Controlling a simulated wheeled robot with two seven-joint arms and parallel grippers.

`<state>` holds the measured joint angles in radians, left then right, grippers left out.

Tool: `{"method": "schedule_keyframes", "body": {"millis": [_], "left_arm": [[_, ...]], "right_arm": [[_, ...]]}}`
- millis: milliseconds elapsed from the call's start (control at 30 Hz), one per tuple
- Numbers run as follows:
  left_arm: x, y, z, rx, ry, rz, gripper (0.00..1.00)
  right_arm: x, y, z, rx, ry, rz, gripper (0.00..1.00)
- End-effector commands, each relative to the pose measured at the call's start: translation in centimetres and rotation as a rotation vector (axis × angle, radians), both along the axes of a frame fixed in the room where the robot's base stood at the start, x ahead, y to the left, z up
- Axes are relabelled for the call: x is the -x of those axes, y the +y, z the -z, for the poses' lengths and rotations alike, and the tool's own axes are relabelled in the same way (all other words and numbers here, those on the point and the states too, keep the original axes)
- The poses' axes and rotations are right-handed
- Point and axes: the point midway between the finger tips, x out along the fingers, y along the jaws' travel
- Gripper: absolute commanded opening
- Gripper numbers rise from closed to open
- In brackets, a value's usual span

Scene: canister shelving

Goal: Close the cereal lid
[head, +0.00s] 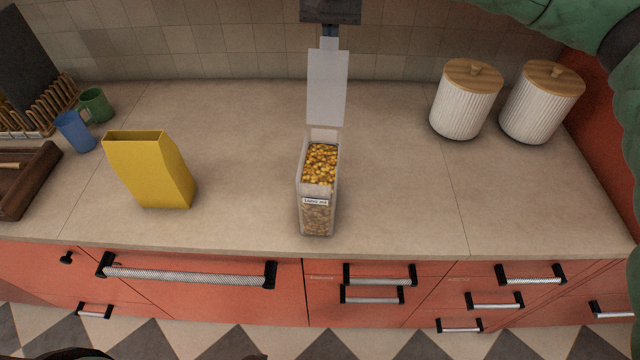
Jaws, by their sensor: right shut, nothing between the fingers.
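The cereal container (317,208) is a clear, narrow box with a label, filled with yellow cereal, standing upright near the counter's front edge. Its pale grey lid (327,88) is open and stands up steeply from the back of the rim. My right gripper (329,33) is at the top edge of the view, pointing down just beyond the lid's upper end. It is shut and empty, with its fingertips partly hidden by the lid's tab. I cannot tell whether it touches the lid. My left gripper is not in view.
A yellow open box (150,172) stands left of the container. Two white canisters with wooden lids (464,100) (540,103) stand at the right. Blue (75,132) and green (97,105) mugs are at the far left. The counter (400,185) around the container is clear.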

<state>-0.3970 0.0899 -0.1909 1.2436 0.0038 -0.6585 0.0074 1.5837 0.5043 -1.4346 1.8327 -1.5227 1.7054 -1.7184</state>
Motion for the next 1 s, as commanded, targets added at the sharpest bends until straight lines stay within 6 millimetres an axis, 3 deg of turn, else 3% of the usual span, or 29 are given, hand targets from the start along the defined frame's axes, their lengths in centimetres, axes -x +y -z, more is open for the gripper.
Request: {"method": "schedule_keyframes", "body": {"millis": [1000], "left_arm": [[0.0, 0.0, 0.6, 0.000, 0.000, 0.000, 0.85]], "right_arm": [[1.3, 0.1, -0.5, -0.001, 0.000, 0.000, 0.00]]}}
